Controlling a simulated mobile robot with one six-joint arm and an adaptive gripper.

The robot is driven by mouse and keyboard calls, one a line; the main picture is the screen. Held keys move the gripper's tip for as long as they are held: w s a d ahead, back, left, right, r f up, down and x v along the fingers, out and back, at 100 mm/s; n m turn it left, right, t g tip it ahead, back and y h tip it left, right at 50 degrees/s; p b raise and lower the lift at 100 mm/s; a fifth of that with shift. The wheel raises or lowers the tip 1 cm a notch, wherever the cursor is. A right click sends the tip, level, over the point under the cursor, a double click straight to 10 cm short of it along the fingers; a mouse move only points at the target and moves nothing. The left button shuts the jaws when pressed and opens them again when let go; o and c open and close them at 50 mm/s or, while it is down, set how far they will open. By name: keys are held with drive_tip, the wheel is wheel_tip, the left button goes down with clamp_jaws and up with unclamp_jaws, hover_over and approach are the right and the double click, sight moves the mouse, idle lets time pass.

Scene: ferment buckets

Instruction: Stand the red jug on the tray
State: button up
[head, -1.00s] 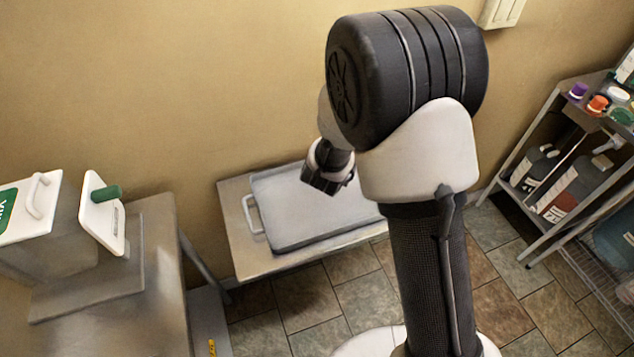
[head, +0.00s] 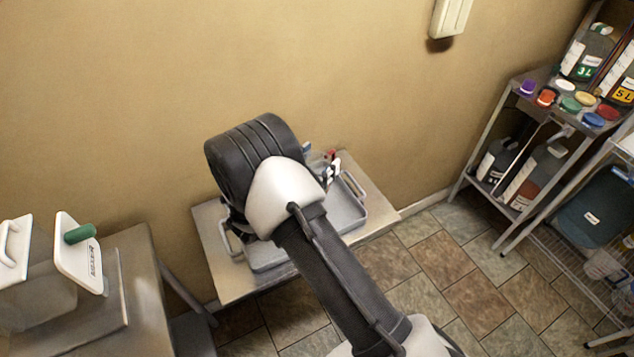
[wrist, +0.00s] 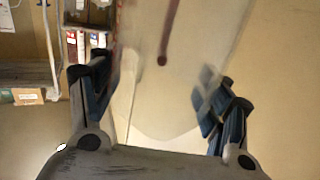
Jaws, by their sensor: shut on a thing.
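The grey tray (head: 348,216) lies on a low metal bench under the wall, partly hidden by my arm in the head view. My gripper (wrist: 157,92) is shut on a large pale, translucent body (wrist: 180,100) with a dark reddish streak, which fills the middle of the wrist view. I take this to be the jug, but its whole shape is not visible. In the head view a small red patch (head: 331,156) shows beside my wrist, above the tray's back edge. My arm hides most of the held thing, so I cannot tell whether it touches the tray.
The low bench (head: 221,277) has bare strips around the tray. A metal table (head: 150,290) with white-lidded containers stands at left. A shelf rack (head: 478,150) at right holds several bottles and coloured caps. The tiled floor (head: 440,255) between is clear.

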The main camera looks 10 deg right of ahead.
drive_tip(key=shift+f+b, duration=0.7)
drive_tip(key=shift+f, duration=2.65)
drive_tip(key=shift+f, duration=0.15)
drive_tip(key=o, duration=1.5)
drive_tip(key=shift+o, duration=0.2)
drive_tip(key=shift+s+a+r, duration=0.1)
drive_tip(key=shift+a+r, duration=0.1)
drive_tip(key=shift+r, duration=0.05)
drive_tip(key=p+v, duration=0.1)
drive_tip(key=v, duration=0.6)
drive_tip(key=shift+s+f, duration=0.1)
